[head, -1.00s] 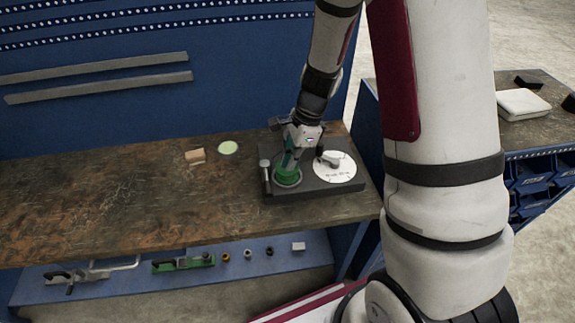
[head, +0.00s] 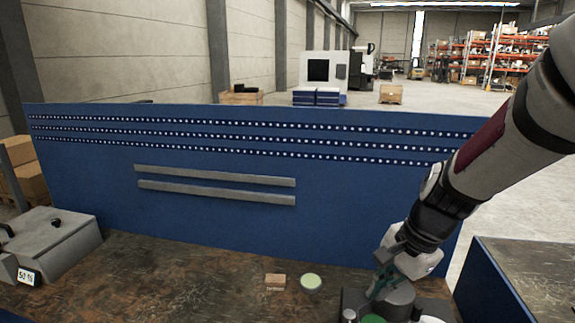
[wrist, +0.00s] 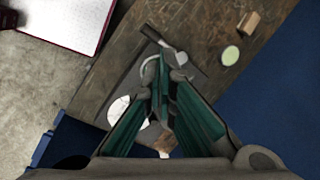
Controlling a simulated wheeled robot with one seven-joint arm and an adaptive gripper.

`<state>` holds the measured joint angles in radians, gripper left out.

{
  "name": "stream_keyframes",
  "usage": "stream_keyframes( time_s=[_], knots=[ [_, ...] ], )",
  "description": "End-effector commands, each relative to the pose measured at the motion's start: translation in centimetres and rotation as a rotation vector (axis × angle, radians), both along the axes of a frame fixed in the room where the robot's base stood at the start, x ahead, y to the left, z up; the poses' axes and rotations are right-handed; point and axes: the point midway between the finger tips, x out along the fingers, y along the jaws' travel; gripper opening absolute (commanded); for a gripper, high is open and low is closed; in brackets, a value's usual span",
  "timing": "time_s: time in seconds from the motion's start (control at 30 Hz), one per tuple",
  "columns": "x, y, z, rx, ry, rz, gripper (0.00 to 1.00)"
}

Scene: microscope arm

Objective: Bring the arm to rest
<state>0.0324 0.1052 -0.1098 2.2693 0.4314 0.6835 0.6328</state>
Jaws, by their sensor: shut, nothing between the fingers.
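My gripper (head: 374,298), with teal fingers, points down over a dark instrument base (head: 352,299) at the right end of the bench. Its fingers are shut and empty in the wrist view (wrist: 162,78). A green disc (head: 373,319) on the base lies just below the fingertips; I cannot tell how large the gap is. The base carries a short grey-topped post (head: 349,315), also in the wrist view (wrist: 151,33), and a white round plate (wrist: 118,109). The fingers partly hide the base in the wrist view.
A small tan block (head: 275,281) and a pale green disc (head: 311,281) lie on the brown bench (head: 180,275), left of the base. A grey box (head: 50,245) stands at the far left. A blue perforated panel (head: 230,215) rises behind.

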Motion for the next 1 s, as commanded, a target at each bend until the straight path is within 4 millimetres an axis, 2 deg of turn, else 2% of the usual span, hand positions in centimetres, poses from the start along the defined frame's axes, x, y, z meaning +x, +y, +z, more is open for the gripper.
stream_keyframes(
  time_s=[0.03,0.2,0.4,0.7,1.0],
  knots=[
    [-0.1,0.3,1.3,-0.019,-0.044,0.069,0.00],
    [-2.1,0.7,4.8,-0.109,-0.161,0.316,0.00],
    [-5.1,0.7,7.6,-0.250,-0.283,0.588,0.00],
    [-9.3,-0.3,9.4,-0.487,-0.402,0.907,0.00],
    [-10.6,-0.8,9.6,-0.565,-0.421,0.997,0.00]
  ],
)
